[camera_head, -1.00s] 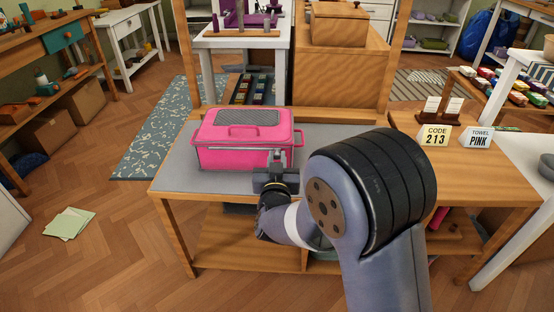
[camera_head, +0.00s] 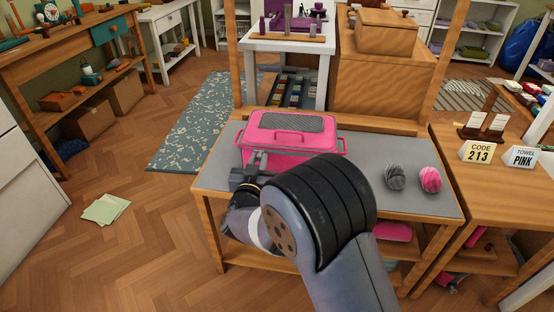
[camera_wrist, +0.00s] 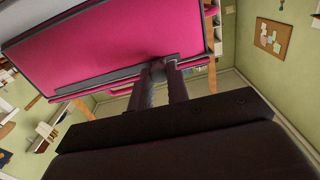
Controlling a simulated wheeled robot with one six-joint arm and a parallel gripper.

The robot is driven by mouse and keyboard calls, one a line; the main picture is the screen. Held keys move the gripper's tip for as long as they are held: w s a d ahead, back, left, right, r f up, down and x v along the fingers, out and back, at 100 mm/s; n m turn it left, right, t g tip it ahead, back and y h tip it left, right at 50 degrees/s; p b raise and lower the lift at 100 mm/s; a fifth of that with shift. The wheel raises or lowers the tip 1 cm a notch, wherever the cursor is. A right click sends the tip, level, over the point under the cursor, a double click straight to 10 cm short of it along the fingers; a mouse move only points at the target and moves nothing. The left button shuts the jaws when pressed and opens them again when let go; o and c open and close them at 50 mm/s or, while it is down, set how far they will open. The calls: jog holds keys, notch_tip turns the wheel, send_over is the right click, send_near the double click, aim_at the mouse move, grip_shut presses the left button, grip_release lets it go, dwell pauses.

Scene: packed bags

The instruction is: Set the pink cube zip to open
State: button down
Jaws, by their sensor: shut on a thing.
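The pink cube bag (camera_head: 325,142) sits on the grey-topped bench, its mesh-panelled lid lying flat on top. My gripper (camera_head: 258,160) is at the left part of the bag's front side. In the wrist view the bag (camera_wrist: 120,38) fills the upper left, with a grey zip band (camera_wrist: 118,77) along its edge. My gripper's fingers (camera_wrist: 158,70) are shut at this band, on what appears to be the small zip pull, mostly hidden between them. My arm hides the bag's lower front.
A grey ball (camera_head: 395,177) and a pink ball (camera_head: 430,179) lie on the bench's right side. The grey bench top (camera_head: 365,165) is clear between bag and balls.

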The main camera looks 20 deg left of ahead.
jog(key=shift+s+a, duration=0.15)
jog(key=shift+a, duration=0.5)
jog(key=shift+s+a, duration=0.15)
jog(key=shift+a, duration=0.5)
jog(key=c, duration=1.3)
grip_release()
jog(key=p+v, duration=0.2)
jog(key=v, duration=0.9)
jog(key=shift+p, duration=0.4)
jog(key=shift+w, duration=0.1)
